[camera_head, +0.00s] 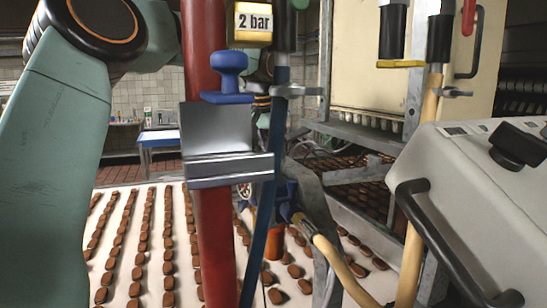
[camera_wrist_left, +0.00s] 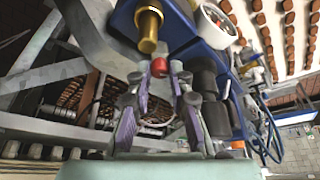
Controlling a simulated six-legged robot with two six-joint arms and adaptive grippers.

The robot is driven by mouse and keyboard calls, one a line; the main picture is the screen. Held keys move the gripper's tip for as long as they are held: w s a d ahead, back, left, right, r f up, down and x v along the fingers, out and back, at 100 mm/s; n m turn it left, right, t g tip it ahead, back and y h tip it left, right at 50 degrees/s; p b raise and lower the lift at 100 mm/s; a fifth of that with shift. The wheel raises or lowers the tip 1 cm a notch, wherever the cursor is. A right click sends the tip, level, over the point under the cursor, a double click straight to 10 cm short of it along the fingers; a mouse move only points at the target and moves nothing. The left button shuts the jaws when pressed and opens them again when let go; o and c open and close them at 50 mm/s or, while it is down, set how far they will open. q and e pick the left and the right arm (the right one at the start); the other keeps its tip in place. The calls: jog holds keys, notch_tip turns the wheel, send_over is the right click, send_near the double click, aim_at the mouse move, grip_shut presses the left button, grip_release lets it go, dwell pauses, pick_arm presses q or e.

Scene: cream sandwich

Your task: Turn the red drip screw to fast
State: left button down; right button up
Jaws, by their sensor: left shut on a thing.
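The red drip screw (camera_wrist_left: 159,67) shows in the left wrist view as a small red knob below a brass fitting (camera_wrist_left: 148,30) on a blue block. My left gripper (camera_wrist_left: 161,72) has its two purple-padded fingers on either side of the knob, and their tips are shut on it. Which setting the screw is at cannot be read. In the head view my left arm comes in from the left and passes behind the red post (camera_head: 207,80), which hides the gripper and the screw. My right gripper is in neither view.
The red post with a grey metal bracket (camera_head: 230,170), a blue knob (camera_head: 229,72) and a "2 bar" sign (camera_head: 254,22) stands close in front. A pale control box (camera_head: 470,190) is at the right. Rows of brown biscuits (camera_head: 140,245) lie on a white belt.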

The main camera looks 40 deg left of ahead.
pick_arm(q)
jog(key=shift+w+r+n+y, duration=0.15)
jog(key=shift+n+y, duration=0.1)
jog(key=shift+n, duration=0.5)
jog(key=shift+s+r+n+y, duration=0.1)
jog(key=shift+n+y, duration=0.15)
jog(key=shift+n, duration=0.5)
jog(key=shift+w, duration=0.1)
jog(key=c, duration=1.6)
grip_release()
jog(key=shift+c, duration=0.2)
jog(key=o, duration=0.4)
jog(key=shift+d+f, duration=0.1)
jog(key=shift+f, duration=0.05)
jog(key=shift+o, duration=0.2)
jog(key=v, duration=1.2)
jog(key=shift+w, duration=0.25)
